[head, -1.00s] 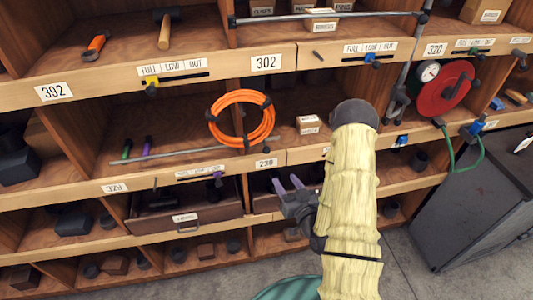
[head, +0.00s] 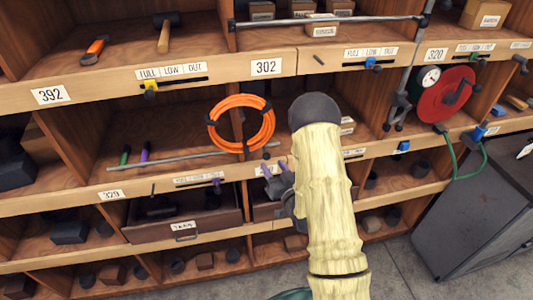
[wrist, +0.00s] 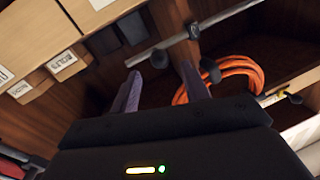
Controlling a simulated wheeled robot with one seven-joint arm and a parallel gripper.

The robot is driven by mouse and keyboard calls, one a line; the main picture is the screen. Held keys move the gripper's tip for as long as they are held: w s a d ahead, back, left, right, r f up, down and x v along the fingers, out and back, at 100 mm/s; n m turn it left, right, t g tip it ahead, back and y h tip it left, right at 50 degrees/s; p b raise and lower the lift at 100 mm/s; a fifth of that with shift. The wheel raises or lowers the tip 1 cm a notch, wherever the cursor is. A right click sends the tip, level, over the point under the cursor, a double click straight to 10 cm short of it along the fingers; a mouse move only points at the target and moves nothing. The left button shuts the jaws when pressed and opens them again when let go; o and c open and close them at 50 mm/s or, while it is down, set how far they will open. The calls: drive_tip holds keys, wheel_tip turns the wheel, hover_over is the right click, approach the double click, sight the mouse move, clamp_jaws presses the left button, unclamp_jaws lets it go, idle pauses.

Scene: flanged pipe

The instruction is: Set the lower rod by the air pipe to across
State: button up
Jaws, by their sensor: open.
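A grey lower rod (head: 180,159) runs nearly level across the middle shelf opening, in front of the orange hose. Its right end is hard to make out near my gripper. In the wrist view, a grey rod (wrist: 235,14) slants up to the right beyond my fingers, with dark knobs near it. My gripper (head: 277,170) is open and empty, just below and right of the hose; its two purple-grey fingers (wrist: 160,90) also show in the wrist view, apart from the rod. A grey upright pipe (head: 408,80) stands at the right; I cannot tell whether it is the air pipe.
The coiled orange hose (head: 242,150) hangs behind the rod. An upper rod (head: 330,20) spans the top shelf. A red reel (head: 443,95) is at the right. A drawer (head: 185,228) lies below. A grey cabinet (head: 475,220) stands on the floor at right.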

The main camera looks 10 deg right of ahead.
sight(268, 159)
drive_tip(key=w+p, duration=0.1)
drive_tip(key=w, duration=0.2)
drive_tip(key=w+a+p, duration=0.1)
drive_tip(key=w, duration=0.2)
drive_tip(key=shift+a, duration=0.15)
clamp_jaws()
